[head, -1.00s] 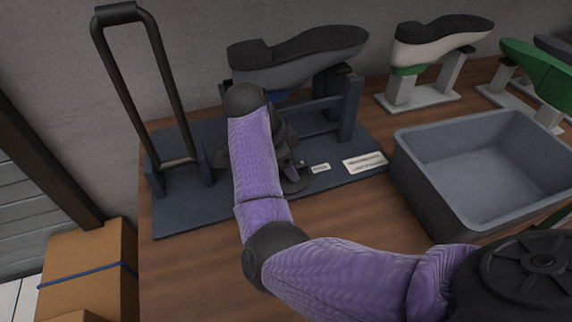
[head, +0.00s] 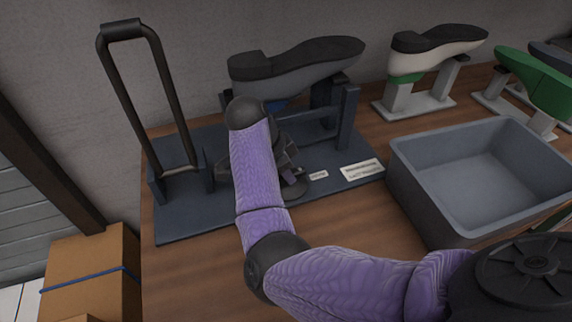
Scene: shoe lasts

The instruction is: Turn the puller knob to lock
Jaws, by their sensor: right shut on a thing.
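The puller stands on a dark blue base plate (head: 190,222) on the wooden bench. A grey shoe last (head: 300,72) with a black sole lies sole up on its frame. A tall black lever handle (head: 168,90) stands upright at the left of the plate. My right arm reaches over the plate, and my right gripper (head: 290,174) is low at the plate's middle, mostly hidden behind my forearm. It is shut on what appears to be the puller knob, which the arm and gripper hide. A dark round disc (head: 312,187) shows beside the gripper. My left gripper is out of view.
A grey open bin (head: 480,180) stands at the right of the plate, empty. A white last (head: 438,58) and a green last (head: 535,78) stand on holders behind it. Two white labels lie on the plate's front right. A cardboard box (head: 90,270) is at lower left.

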